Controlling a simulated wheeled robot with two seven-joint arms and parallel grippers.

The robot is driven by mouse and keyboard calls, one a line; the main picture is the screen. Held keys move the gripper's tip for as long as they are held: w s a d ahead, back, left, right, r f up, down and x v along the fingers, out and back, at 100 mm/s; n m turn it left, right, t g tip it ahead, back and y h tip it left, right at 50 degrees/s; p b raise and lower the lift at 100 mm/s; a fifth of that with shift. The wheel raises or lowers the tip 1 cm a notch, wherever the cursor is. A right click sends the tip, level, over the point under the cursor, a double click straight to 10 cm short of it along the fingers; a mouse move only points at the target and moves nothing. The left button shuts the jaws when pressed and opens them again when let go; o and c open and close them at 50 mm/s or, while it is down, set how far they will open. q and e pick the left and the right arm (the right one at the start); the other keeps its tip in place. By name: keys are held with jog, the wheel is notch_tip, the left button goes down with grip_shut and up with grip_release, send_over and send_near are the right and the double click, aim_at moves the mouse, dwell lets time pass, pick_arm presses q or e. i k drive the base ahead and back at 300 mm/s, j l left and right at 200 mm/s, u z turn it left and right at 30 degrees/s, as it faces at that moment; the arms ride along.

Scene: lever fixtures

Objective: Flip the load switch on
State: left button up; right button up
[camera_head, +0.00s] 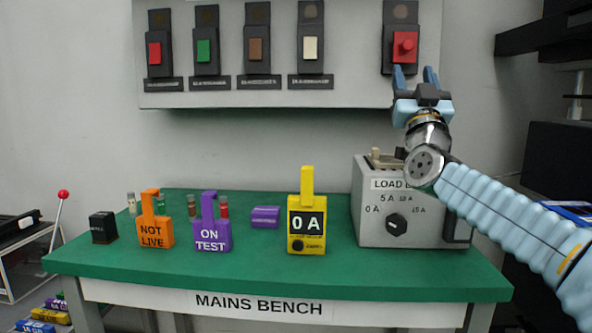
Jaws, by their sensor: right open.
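A pale wall panel (350,62) carries a row of switches with rockers: red (154,53), green (204,50), brown (256,48) and cream (310,47). Their nameplates are too blurred to read. At the panel's right end is a dark switch with a red block and a round red front (404,46); no nameplate shows under it. I cannot tell which one is the load switch. My right gripper (414,74) is open and empty, fingers pointing up, just below this right-end switch in the picture. Contact is not visible. My left gripper is out of view.
A grey box marked LOAD (372,228) with a dial stands on the green bench (130,262), partly behind my right arm. NOT LIVE (151,233), ON TEST (210,236) and yellow 0 A (306,243) blocks stand left of it. A red-knobbed lever (63,195) is at far left.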

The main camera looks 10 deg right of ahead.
aim_at(461, 231)
jog(key=k+j, duration=0.15)
jog(key=k, duration=0.35)
jog(key=k+j, duration=0.2)
jog(key=k, duration=0.25)
jog(key=k+j, duration=0.15)
jog(key=k, duration=0.35)
